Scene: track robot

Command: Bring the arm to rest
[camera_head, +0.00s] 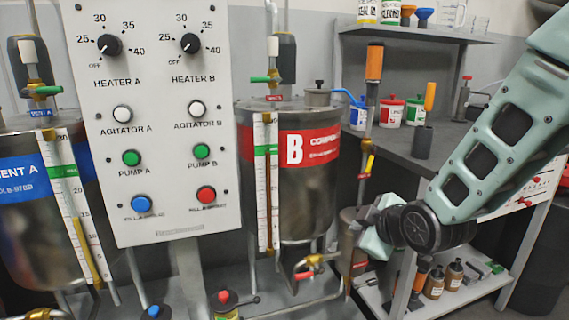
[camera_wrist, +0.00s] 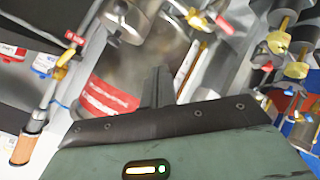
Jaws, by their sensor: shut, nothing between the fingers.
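My arm (camera_head: 500,130) is pale green with dark openings and reaches in from the upper right in the head view. It bends at a dark round joint, and my gripper (camera_head: 362,228) is small and partly hard to make out there, beside the lower right of tank B. In the wrist view my gripper (camera_wrist: 154,88) shows as dark fingers close together, shut and empty. A steel tank with a red label (camera_wrist: 108,97) lies beyond the fingers. I see no contact between the fingers and anything.
A control panel (camera_head: 158,215) with knobs and buttons stands left of tank B (camera_head: 308,190). Tank A (camera_head: 30,220) is at far left. A pipe with an orange handle (camera_head: 374,62) rises near my gripper. A workbench (camera_head: 400,150) with jars and a lower shelf with bottles (camera_head: 435,285) stand right.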

